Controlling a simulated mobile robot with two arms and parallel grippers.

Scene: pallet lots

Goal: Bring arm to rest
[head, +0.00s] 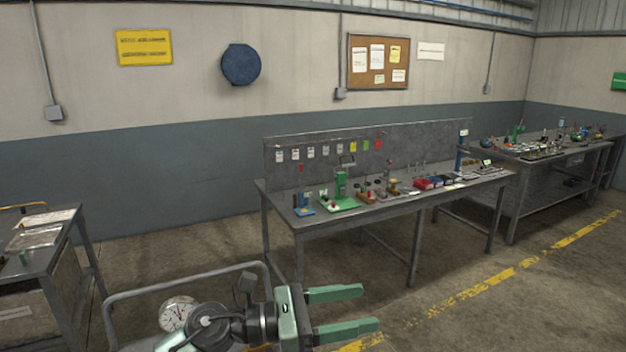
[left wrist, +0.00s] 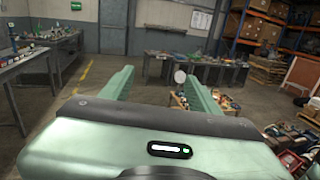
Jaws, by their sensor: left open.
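My left gripper (head: 345,311) is at the bottom of the head view, with its two green fingers spread apart and pointing right. Nothing is between the fingers. In the left wrist view the same gripper (left wrist: 158,88) shows its two fingers apart, with open floor and distant benches beyond them. It touches nothing that I can see. My right gripper does not show in either view.
A grey workbench (head: 400,206) with small tools stands ahead, a second bench (head: 530,166) farther right. A cart (head: 46,262) stands at the left. A metal rail (head: 190,277) and a dial gauge (head: 177,314) are close to my arm. Floor at right is clear.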

